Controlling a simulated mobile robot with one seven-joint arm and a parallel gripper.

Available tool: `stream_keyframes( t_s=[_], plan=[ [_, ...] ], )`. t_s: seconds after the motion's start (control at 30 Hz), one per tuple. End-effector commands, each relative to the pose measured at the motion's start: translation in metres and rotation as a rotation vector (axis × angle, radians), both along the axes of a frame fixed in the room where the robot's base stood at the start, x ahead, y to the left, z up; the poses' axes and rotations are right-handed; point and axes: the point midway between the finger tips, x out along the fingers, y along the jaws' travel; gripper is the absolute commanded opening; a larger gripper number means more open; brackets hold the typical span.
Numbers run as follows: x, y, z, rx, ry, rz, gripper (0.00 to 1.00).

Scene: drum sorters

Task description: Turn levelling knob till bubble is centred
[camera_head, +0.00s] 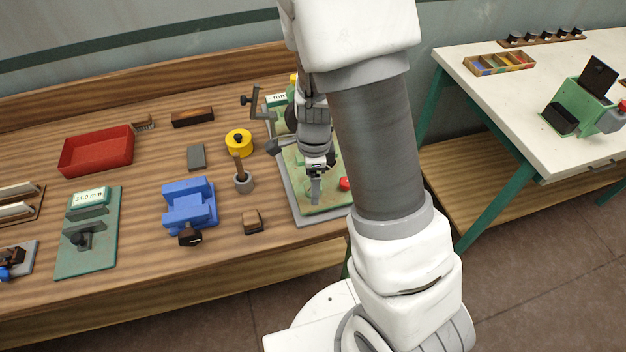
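A green device on a grey base (296,207) stands at the right end of the wooden workbench, partly hidden behind my arm. A small red part (344,183) shows at its right side, beside my arm. I cannot make out which part is the levelling knob, and no bubble can be seen. My gripper (316,190) points down over the green plate of this device. Its fingers are small and partly merged with the plate in this view, so I cannot tell whether they are open, shut or touching anything.
A white table (505,90) stands at right, across a gap.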

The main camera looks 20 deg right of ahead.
Motion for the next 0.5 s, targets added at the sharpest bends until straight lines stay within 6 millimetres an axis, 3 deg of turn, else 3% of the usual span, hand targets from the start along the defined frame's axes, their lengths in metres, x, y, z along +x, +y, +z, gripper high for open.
stream_keyframes(
  t_s=[0.27,0.5],
  plan=[
    [0.001,0.0,0.01,-0.001,-0.003,0.002,0.85],
    [0.001,0.0,0.06,0.002,-0.007,0.003,0.85]
  ],
)
